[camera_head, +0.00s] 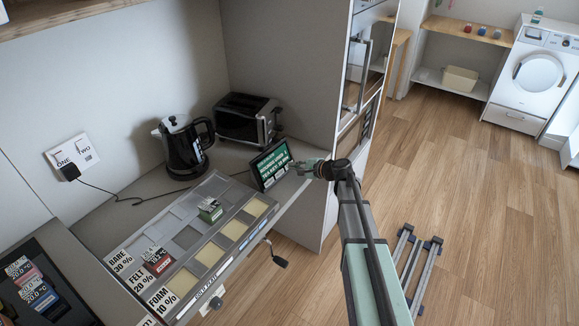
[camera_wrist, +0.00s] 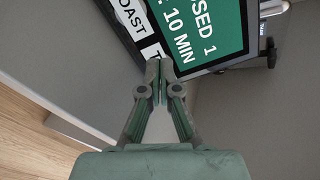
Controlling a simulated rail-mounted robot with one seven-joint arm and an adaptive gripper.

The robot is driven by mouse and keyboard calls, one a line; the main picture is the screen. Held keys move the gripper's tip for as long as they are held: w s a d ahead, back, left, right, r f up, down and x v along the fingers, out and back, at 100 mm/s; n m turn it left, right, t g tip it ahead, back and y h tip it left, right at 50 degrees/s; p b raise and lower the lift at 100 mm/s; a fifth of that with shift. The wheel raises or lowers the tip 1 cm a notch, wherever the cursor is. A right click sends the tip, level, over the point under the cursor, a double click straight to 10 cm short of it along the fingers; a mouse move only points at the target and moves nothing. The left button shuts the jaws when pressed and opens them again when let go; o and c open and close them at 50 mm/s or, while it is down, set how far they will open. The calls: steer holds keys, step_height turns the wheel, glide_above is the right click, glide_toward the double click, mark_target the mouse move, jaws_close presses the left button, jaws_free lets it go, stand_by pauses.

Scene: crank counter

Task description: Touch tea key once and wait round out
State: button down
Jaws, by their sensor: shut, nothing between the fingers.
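A dark tablet-like panel with a green screen (camera_head: 269,162) stands tilted at the right end of the counter. In the wrist view its green screen (camera_wrist: 200,30) shows parts of lines ending in "SED 1" and "10 MIN". White keys lie along its edge. One reads "OAST" (camera_wrist: 128,15), its start cut off. Contact cannot be told. In the head view my gripper (camera_head: 302,168) is at the panel's right side.
A black kettle (camera_head: 184,146) and a toaster (camera_head: 246,120) stand behind the panel. A grey tray (camera_head: 190,212) with pale and grey squares and a small green block (camera_head: 210,209) lies left of it. A crank (camera_head: 275,256) juts from the counter front. A tall cabinet (camera_head: 318,90) stands close behind my arm.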

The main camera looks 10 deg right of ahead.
steer(key=shift+w+a+f, duration=0.15)
steer(key=shift+w+a, duration=0.05)
steer(key=shift+s+d, duration=0.1)
steer(key=shift+b+v, duration=0.3)
steer(key=shift+v, duration=2.15)
